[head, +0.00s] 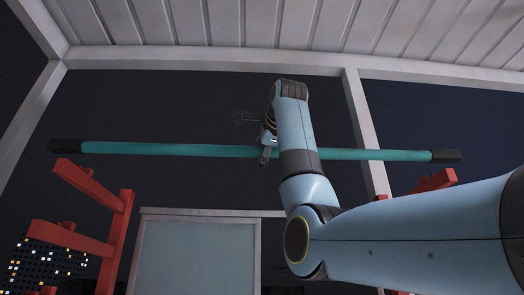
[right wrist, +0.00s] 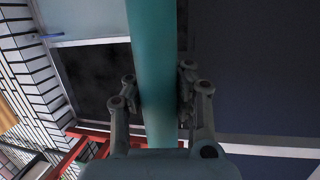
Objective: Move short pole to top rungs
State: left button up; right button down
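The short pole (head: 180,149) is teal with black ends and spans the head view almost level. My right gripper (head: 266,152) is shut on it near its middle; in the right wrist view the pole (right wrist: 152,60) runs between the two fingers (right wrist: 155,108). The pole's left end appears just above the top rung of the left red rack (head: 92,184). Its right end appears above the top rung of the right red rack (head: 437,181), which my right arm partly hides. Contact with the rungs cannot be told. My left gripper is not in view.
A lower rung (head: 70,238) juts from the left rack below the top one. A pale ceiling (head: 210,58) and a white post (head: 362,130) stand behind. A pale framed panel (head: 195,255) is low in the middle.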

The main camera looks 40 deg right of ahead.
jog(key=w+d+f+p, duration=0.1)
jog(key=w+d+f, duration=0.2)
jog(key=w, duration=0.2)
dwell(1.0)
jog(key=shift+d, duration=0.1)
dwell(0.5)
jog(key=c, duration=1.2)
grip_release()
jog(key=shift+f, duration=0.1)
jog(key=shift+s, duration=0.1)
